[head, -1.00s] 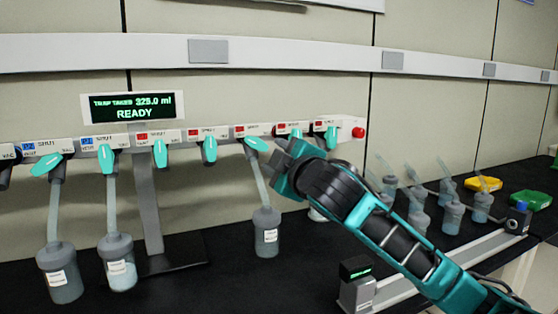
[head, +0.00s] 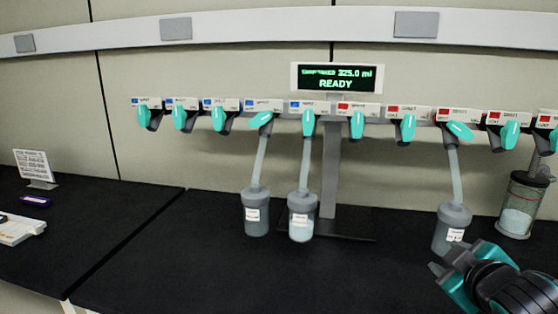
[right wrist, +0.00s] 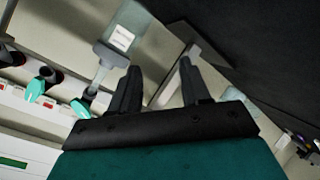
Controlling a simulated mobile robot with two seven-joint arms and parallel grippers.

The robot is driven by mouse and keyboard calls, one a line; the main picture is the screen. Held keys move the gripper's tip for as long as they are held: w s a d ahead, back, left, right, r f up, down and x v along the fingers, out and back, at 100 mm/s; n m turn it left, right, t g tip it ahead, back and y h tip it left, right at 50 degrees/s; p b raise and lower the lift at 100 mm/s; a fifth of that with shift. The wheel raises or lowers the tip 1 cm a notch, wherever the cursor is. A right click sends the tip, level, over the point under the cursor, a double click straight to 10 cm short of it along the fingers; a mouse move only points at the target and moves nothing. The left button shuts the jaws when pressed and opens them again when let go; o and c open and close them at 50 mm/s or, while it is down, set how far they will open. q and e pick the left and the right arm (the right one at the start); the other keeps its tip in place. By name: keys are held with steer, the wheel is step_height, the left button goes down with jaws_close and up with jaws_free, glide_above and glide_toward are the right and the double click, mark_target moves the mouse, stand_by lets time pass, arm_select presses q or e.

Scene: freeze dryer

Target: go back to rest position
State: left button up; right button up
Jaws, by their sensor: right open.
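My right gripper (head: 442,262) is at the lower right of the head view, in front of the flask (head: 452,228) that hangs from a teal valve. In the right wrist view its two dark fingers (right wrist: 158,88) are spread apart with nothing between them. A flask with a white label (right wrist: 116,45) shows beyond the fingers, to their left, apart from them. My left gripper is in neither view.
The manifold (head: 382,110) with several teal valves runs across the back under a READY display (head: 337,78). Two flasks (head: 257,212) (head: 302,215) hang left of the stand (head: 331,180).

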steer(key=s+a+f+m+g+y, duration=0.1)
steer(key=s+a+f+m+g, duration=0.3)
steer(key=s+f, duration=0.7)
steer(key=s+a+f+m+g+y, duration=0.2)
steer(key=s+a+f+g, duration=0.35)
steer(key=s+f, duration=0.6)
steer(key=w+a+f+n+t+y, duration=0.1)
steer(key=w+a+f+t, duration=0.2)
steer(key=w+f+t, duration=0.2)
steer(key=shift+w+a+f+t, duration=0.35)
steer(key=shift+f+t, duration=0.4)
steer(key=shift+t, duration=0.5)
